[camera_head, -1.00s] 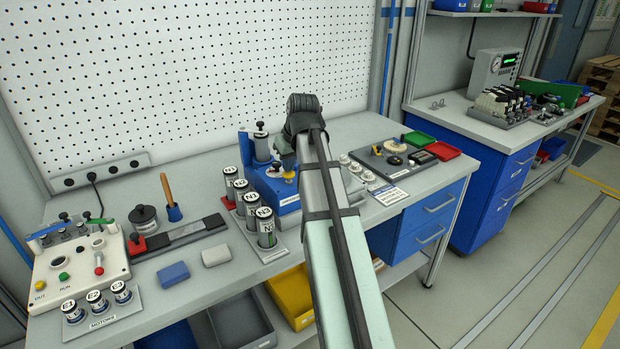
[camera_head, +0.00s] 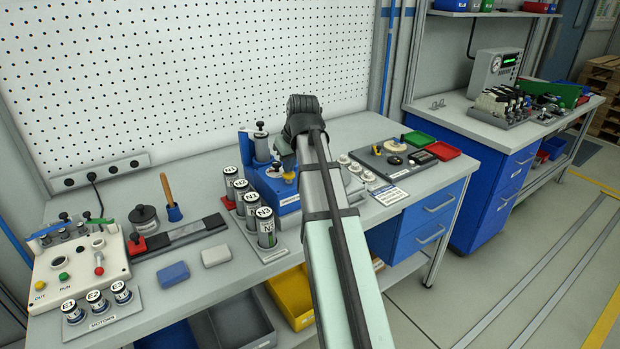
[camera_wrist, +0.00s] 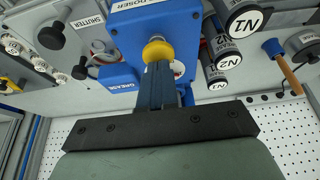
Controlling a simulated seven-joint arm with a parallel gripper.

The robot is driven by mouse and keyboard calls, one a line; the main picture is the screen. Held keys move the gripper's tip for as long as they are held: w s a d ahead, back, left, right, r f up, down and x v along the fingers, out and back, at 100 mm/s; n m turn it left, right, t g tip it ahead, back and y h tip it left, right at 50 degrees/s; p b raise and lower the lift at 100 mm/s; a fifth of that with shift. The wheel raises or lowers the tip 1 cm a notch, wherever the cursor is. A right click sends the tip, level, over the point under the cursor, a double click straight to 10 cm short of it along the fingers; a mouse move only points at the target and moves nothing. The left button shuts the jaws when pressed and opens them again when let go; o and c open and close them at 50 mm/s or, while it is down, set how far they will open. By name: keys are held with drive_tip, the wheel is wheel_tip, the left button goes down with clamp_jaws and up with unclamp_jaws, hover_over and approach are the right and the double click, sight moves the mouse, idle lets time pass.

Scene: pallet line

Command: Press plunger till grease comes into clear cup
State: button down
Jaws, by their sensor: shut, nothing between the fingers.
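The blue doser (camera_wrist: 128,22) stands on the bench; in the head view its blue body (camera_head: 288,207) is partly behind my arm. Its yellow round plunger knob (camera_wrist: 157,50) shows at the middle of the wrist view, and a bit of yellow (camera_head: 290,177) shows beside my wrist in the head view. My gripper (camera_wrist: 157,66) is shut and empty, its fingertips right at the knob; I cannot tell whether they touch it. A blue block marked GREASE (camera_wrist: 118,77) sits beside the doser. I cannot make out the clear cup or any grease for sure.
Upright cylinders marked N (camera_head: 266,228) stand close left of the doser. Small white-topped pieces (camera_head: 356,167) and a dark tray of parts (camera_head: 396,156) lie to the right. A white control box (camera_head: 80,268) is at the far left.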

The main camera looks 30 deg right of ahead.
drive_tip(key=shift+r, duration=2.8)
